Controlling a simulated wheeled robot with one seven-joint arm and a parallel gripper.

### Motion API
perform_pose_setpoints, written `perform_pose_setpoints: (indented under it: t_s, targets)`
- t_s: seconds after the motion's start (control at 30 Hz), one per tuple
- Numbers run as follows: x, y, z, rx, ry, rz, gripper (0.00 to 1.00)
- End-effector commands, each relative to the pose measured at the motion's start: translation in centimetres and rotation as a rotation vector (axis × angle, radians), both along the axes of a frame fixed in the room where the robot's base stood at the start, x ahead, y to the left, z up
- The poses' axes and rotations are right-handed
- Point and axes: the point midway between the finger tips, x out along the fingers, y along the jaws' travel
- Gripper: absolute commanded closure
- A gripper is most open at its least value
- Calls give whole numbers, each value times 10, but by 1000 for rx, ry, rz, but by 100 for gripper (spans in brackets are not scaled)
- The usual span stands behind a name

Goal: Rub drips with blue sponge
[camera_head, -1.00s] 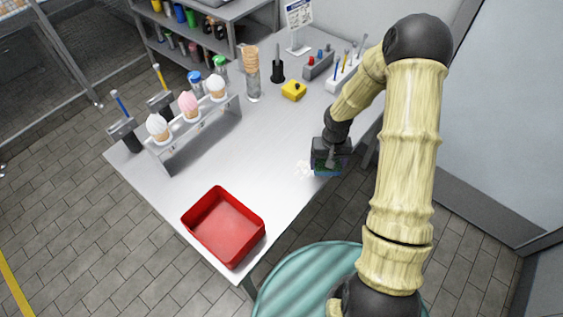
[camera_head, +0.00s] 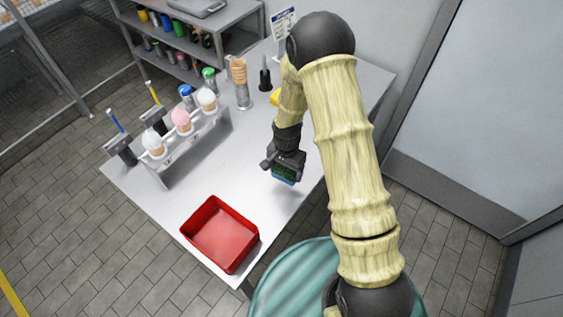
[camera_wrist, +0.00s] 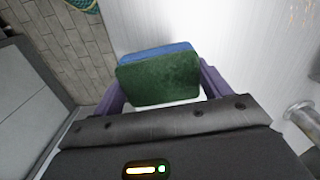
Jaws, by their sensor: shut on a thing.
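My gripper (camera_head: 285,166) is shut on the blue sponge (camera_head: 287,175) over the front right part of the white table (camera_head: 215,178). In the wrist view the sponge shows a dark green face (camera_wrist: 160,80) and a blue layer (camera_wrist: 155,51) behind it, between the purple fingers of my gripper (camera_wrist: 160,88). A soft shadow on the table beside the sponge suggests it is a little above the surface. No white drips are clear in the head view now; the arm and gripper may hide some. Faint tan marks show at the wrist view's upper right; I cannot tell what they are.
A red tray (camera_head: 222,232) stands at the table's front corner. A cone rack (camera_head: 185,150) with several ice-cream cones stands at the left. A stack of cones (camera_head: 239,71) is behind. A teal round surface (camera_head: 292,285) lies beyond the front edge. The table between tray and rack is clear.

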Motion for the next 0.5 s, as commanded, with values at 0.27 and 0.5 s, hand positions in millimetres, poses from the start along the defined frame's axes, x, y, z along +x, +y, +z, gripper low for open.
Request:
perform_pose_setpoints:
  t_s: [0.27,0.5]
  targets:
    - [-3,14,6,-6,-9,-104,42]
    - [-3,14,5,-6,-10,-101,42]
